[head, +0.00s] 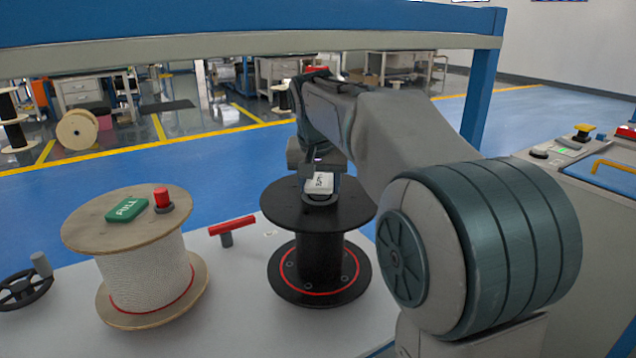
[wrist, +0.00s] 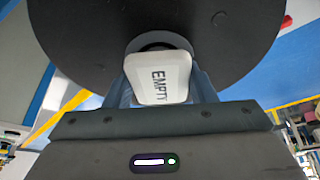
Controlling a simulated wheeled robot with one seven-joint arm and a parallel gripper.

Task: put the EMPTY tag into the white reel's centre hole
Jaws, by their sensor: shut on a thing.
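The white EMPTY tag (wrist: 163,78) is between the fingers of my gripper (wrist: 160,88), which is shut on it. In the head view the tag (head: 319,184) shows above the top of the black reel (head: 320,250), close to its centre. In the wrist view the black reel's top disc (wrist: 225,50) lies behind the tag, and a dark round hole edge shows just above the tag. Whether the tag touches the reel I cannot tell. The white reel (head: 148,270) stands at the left. A green FULL tag (head: 127,210) lies tilted on its wooden top, hiding the centre there.
A red knob (head: 162,199) stands on the white reel's top. A red T-handle (head: 232,226) rises between the reels. A black handwheel (head: 25,288) is at the far left. A blue frame post (head: 482,90) and control panel (head: 590,150) are at the right.

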